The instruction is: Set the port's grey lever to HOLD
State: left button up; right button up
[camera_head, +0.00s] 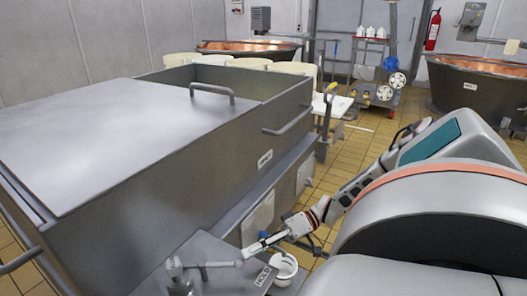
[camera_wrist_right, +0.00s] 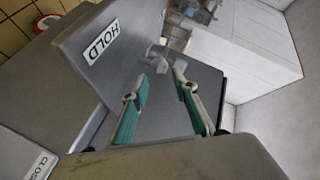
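The port's grey lever (camera_head: 208,264) runs level from its pivot on the left towards the HOLD label (camera_head: 264,276) on the sloped metal plate. The label also shows in the right wrist view (camera_wrist_right: 103,41), and part of a CLOSE label (camera_wrist_right: 40,165) shows at lower left there. My right gripper (camera_head: 250,249) is close to the lever's free end. In the wrist view its two green-padded fingers (camera_wrist_right: 160,77) are apart, with a grey knob-like piece (camera_wrist_right: 156,57) just beyond and between the tips. I cannot tell whether they touch it. My left gripper is out of view.
A big steel vat (camera_head: 130,190) with a flat lid fills the left. A small white bucket (camera_head: 284,272) is right beside the HOLD label, under my right arm. Copper vats (camera_head: 475,85), a trolley (camera_head: 378,90) and a fire extinguisher (camera_head: 433,30) stand further back. Tiled floor is open between.

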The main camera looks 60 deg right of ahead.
jog(key=shift+v, duration=1.95)
